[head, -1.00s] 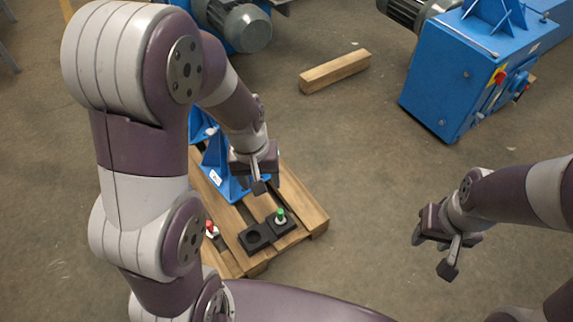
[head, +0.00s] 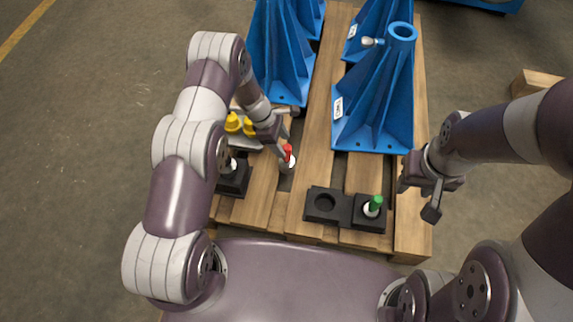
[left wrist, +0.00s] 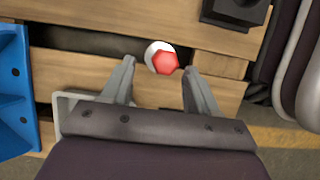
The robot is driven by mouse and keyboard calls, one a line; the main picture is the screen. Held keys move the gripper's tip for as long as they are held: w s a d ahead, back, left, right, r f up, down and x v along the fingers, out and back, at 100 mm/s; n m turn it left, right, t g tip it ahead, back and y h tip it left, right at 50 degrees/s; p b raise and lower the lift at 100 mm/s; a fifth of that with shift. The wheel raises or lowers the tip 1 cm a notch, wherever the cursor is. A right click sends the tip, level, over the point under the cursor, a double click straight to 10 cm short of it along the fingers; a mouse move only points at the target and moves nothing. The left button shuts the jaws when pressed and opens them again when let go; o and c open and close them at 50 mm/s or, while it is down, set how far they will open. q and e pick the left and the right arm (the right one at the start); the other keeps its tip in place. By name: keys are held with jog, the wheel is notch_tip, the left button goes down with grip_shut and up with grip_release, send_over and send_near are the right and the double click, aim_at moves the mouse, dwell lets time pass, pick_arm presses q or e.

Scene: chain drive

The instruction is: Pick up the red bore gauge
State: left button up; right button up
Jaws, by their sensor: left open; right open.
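The red bore gauge (head: 288,158) has a red top and a white lower part and stands on the wooden pallet. In the left wrist view its red top (left wrist: 165,63) shows just beyond and between the two fingertips. My left gripper (left wrist: 158,80) is open and empty, with a finger on each side of the line to the gauge. In the head view the left gripper (head: 281,148) is close beside the gauge and partly covers it. My right gripper (head: 428,196) is open and empty at the pallet's right edge.
A black holder (head: 325,205) with an empty round recess lies on the pallet (head: 262,205). A green-topped gauge (head: 374,206) stands in the block beside it. Another black block (head: 233,180) is at left, near yellow-topped items (head: 233,122). Blue brackets (head: 375,110) stand behind.

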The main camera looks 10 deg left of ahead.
aim_at(289, 153)
pick_arm(q)
jog(key=b+x, duration=0.2)
jog(key=x, duration=0.1)
jog(key=b+x, duration=0.2)
jog(key=shift+s+d+f, duration=0.2)
jog(key=shift+s, duration=0.05)
jog(key=shift+d+f, duration=0.1)
jog(key=shift+r, duration=0.2)
jog(key=shift+c, duration=0.5)
grip_shut()
